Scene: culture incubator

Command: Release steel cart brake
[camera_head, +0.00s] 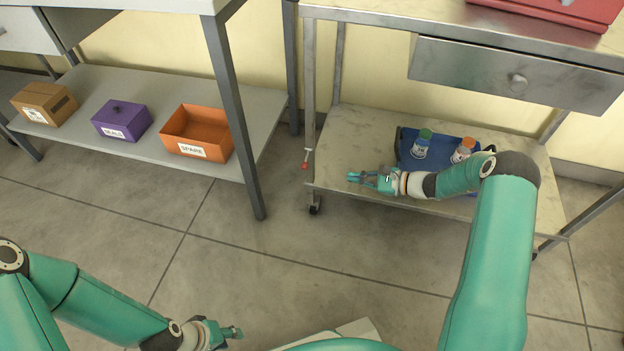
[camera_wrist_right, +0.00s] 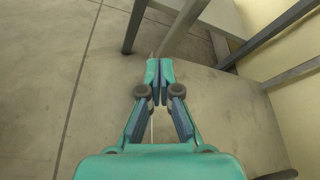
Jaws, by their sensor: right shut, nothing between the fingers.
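The steel cart (camera_head: 340,150) stands at the right, with a drawer under its top and a lower shelf. A thin brake lever with a red tip (camera_head: 305,165) hangs by its front left leg, above a caster (camera_head: 314,207). My right gripper (camera_head: 351,177) is at the front edge of the lower shelf, right of the lever and apart from it. It is shut and empty, and its fingertips meet in the right wrist view (camera_wrist_right: 160,69). The lever cannot be made out in that view. My left gripper (camera_head: 237,332) is low over the floor; its fingers are too small to judge.
A blue tray (camera_head: 405,160) with bottles sits on the cart's lower shelf, behind my right arm. A grey bench (camera_head: 150,90) at the left holds a cardboard box (camera_head: 45,103), a purple box (camera_head: 121,122) and an orange bin (camera_head: 196,132). The floor between is clear.

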